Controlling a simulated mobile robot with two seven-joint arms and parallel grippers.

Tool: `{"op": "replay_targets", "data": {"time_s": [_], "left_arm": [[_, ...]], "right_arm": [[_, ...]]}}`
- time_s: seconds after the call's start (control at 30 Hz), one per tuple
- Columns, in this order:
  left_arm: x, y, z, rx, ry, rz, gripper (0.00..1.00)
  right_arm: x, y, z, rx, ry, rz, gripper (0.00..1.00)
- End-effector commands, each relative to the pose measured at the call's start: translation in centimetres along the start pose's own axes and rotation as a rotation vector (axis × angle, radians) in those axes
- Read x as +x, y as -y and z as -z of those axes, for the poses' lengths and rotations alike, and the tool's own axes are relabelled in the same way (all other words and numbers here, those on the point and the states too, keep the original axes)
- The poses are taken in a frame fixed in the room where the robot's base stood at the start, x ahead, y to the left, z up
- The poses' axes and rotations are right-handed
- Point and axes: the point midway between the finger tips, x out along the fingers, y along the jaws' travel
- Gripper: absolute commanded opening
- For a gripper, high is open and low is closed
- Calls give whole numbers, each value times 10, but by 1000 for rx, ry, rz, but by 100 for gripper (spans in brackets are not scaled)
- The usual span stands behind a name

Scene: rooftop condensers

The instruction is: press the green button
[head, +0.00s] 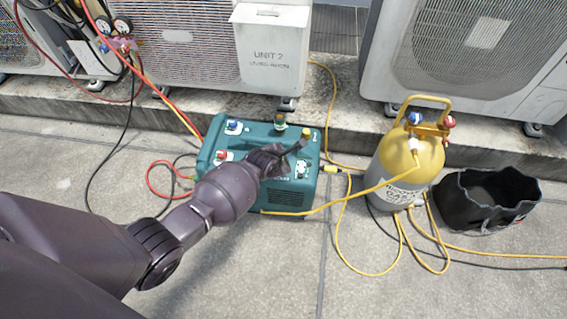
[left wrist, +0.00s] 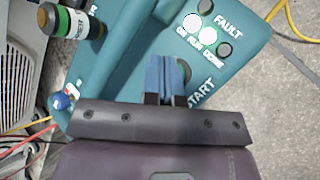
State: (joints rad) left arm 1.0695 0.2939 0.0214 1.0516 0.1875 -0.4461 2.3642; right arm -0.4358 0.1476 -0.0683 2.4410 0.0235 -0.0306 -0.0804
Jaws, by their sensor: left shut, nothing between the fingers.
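The teal machine (head: 232,140) stands on the paving in the head view, and its top panel (left wrist: 240,22) fills much of the left wrist view. My left gripper (head: 290,152) is over the machine's top; its blue fingers (left wrist: 168,80) are shut and empty. Their tips point at the panel beside the START lettering (left wrist: 201,94). A dark green round edge (left wrist: 188,69), seemingly the green button, shows just right of the fingers, which hide the rest of it. I cannot tell whether the fingertips touch it. In the head view my gripper hides this spot. My right gripper is not in view.
Indicator lamps (left wrist: 208,35) sit by the labels ON, RUN, DONE and FAULT; two look lit white. A yellow gas cylinder (head: 402,175) and a black bag (head: 486,200) stand to the right. Hoses cross the paving. Condenser units (head: 190,45) stand behind.

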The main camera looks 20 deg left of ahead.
Motion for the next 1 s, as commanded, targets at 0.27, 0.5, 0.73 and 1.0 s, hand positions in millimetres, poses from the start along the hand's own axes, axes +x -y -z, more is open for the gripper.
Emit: {"op": "replay_targets", "data": {"time_s": [0.27,0.5,0.73,1.0], "left_arm": [[6,5,4,-1,0,1,0],[5,4,4,0,1,0,0],[6,4,4,0,0,0,0],[8,6,6,-1,0,1,0]], "right_arm": [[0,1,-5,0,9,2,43],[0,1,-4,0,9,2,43],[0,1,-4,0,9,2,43],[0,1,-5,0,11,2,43]]}}
